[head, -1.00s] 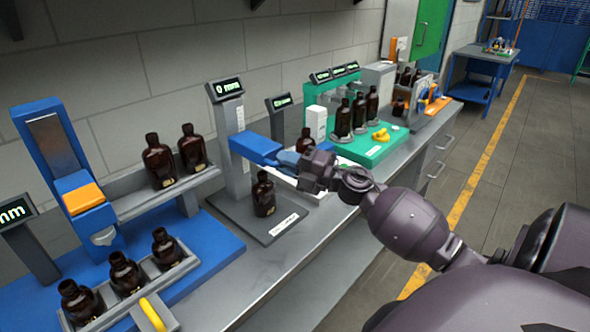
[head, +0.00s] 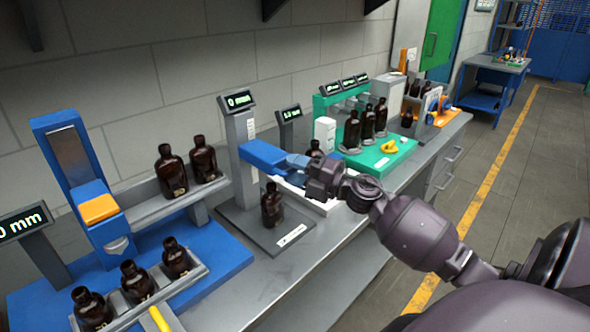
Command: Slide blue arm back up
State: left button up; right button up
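The blue arm (head: 266,157) sticks out to the right from a grey upright post (head: 241,135) with a small display (head: 236,101) on top that seems to read 0 mm. A brown bottle (head: 271,207) stands upright on the dark base plate (head: 244,222) below the arm; a small gap seems to show between them. My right gripper (head: 303,172) is at the outer end of the blue arm. Its fingers are small and partly hidden, so I cannot tell whether they grip the arm. My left gripper is not in view.
A blue station (head: 75,160) with several bottles is at the left. A white device (head: 325,134) and a green station (head: 391,158) with bottles and a yellow part stand behind my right gripper.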

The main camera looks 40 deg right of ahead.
jog(key=shift+s+d+f, duration=0.15)
jog(key=shift+s+d, duration=0.05)
jog(key=shift+s, duration=0.15)
jog(key=b+v, duration=0.1)
jog(key=v, duration=0.9)
jog(key=shift+b, duration=0.4)
jog(key=s+a+f+m+h, duration=0.25)
jog(key=f+m+h, duration=0.25)
jog(key=f+m, duration=0.35)
jog(key=s+a+f+m+h, duration=0.25)
jog(key=f+m+h, duration=0.25)
jog(key=f+m, duration=0.35)
jog(key=s+a+f+m+g, duration=0.3)
jog(key=a+f, duration=0.4)
jog(key=s+a+f+m+g, duration=0.2)
jog(key=s+a+f+m, duration=0.1)
jog(key=a+f, duration=0.3)
jog(key=shift+a+f+g+y, duration=0.3)
jog(key=shift+a+f+g, duration=0.1)
jog(key=shift+a, duration=0.05)
jog(key=shift+s, duration=0.15)
